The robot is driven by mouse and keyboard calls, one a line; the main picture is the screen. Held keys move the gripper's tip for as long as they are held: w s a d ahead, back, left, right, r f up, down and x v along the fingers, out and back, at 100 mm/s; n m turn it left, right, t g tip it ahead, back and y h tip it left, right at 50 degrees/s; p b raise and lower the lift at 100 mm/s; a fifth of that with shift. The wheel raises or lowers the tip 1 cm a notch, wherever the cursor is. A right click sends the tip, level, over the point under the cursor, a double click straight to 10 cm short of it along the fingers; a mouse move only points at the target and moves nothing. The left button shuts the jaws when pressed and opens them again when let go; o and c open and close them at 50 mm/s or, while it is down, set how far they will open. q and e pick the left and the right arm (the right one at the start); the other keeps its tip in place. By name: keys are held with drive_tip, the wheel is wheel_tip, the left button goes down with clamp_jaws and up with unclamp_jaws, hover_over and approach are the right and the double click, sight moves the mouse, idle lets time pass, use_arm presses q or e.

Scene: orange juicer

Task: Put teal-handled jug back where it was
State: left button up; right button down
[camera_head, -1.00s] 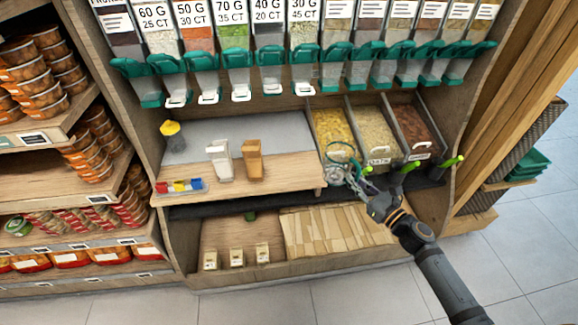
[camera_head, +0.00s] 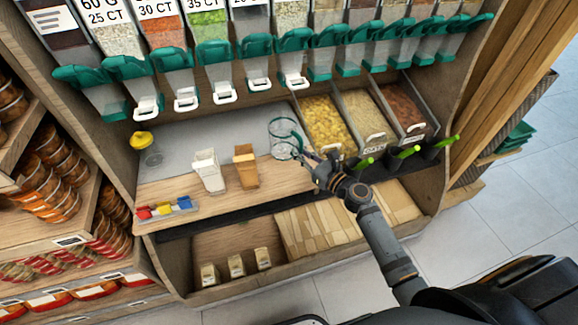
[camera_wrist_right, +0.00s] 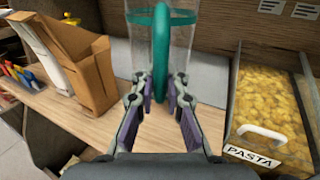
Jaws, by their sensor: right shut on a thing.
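The teal-handled jug (camera_head: 285,140) is a clear vessel with a teal rim and handle. My right gripper (camera_head: 308,158) is shut on its handle and holds it upright over the right end of the wooden counter (camera_head: 225,196). In the right wrist view the teal handle (camera_wrist_right: 161,55) stands between the two fingers of the right gripper (camera_wrist_right: 160,88), with the clear body behind it. The jug's bottom is hidden there, and I cannot tell whether it touches the counter. My left gripper is not in view.
A brown carton (camera_head: 246,167) and a white carton (camera_head: 208,171) stand left of the jug. A yellow-topped jar (camera_head: 145,146) and colored clips (camera_head: 165,209) are farther left. The pasta bin (camera_head: 328,124) is close on the right. Teal dispensers (camera_head: 293,58) hang above.

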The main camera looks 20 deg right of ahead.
drive_tip(key=f, duration=0.3)
drive_tip(key=shift+w+f+b, duration=0.2)
drive_tip(key=shift+f+b, duration=0.1)
drive_tip(key=shift+b, duration=0.1)
drive_tip(key=shift+f, duration=0.3)
wheel_tip(320, 180, down, 3)
drive_tip(key=shift+r+b, duration=0.15)
drive_tip(key=shift+b, duration=0.6)
drive_tip(key=shift+f, duration=0.4)
drive_tip(key=c, duration=1.4)
unclamp_jaws()
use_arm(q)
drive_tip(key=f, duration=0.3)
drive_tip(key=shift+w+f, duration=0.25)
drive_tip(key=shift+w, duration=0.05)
